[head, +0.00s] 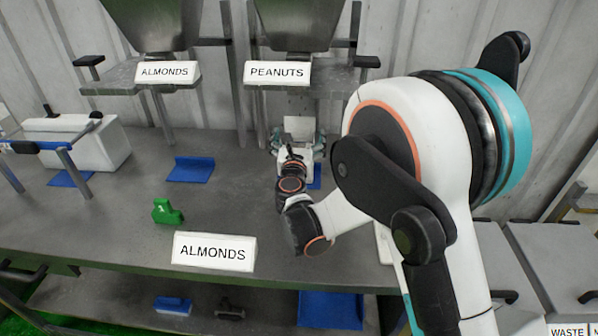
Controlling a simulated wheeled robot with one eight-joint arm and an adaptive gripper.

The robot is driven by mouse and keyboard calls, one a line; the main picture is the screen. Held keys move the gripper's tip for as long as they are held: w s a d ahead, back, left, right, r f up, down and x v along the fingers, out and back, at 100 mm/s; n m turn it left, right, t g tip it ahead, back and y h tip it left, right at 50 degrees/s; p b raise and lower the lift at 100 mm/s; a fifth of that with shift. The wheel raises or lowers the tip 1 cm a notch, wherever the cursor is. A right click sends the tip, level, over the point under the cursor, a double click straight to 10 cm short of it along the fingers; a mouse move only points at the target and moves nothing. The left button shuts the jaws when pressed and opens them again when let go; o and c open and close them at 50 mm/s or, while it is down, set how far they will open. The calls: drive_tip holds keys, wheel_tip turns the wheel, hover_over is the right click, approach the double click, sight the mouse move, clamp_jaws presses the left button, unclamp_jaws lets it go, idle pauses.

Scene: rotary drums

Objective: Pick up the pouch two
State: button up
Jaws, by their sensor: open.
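My gripper (299,142) is at the far side of the table, under the PEANUTS dispenser, with its fingers spread. A pale, flat-faced upright thing (299,126) shows just beyond and between the fingers. It may be the pouch, but no number can be read on it. I cannot tell whether the fingers touch it. My gripper and wrist hide its lower part. No pouch marked two can be made out elsewhere.
A blue holder (190,169) sits empty under the ALMONDS dispenser (152,24). The PEANUTS dispenser (297,22) hangs above my gripper. A small green block (167,211) and an ALMONDS sign (214,252) stand at the front left. A white machine (75,142) is far left.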

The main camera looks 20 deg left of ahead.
drive_tip(key=shift+c, duration=0.3)
drive_tip(key=c, duration=1.8)
drive_tip(key=shift+c, duration=0.2)
drive_tip(key=shift+r, duration=0.15)
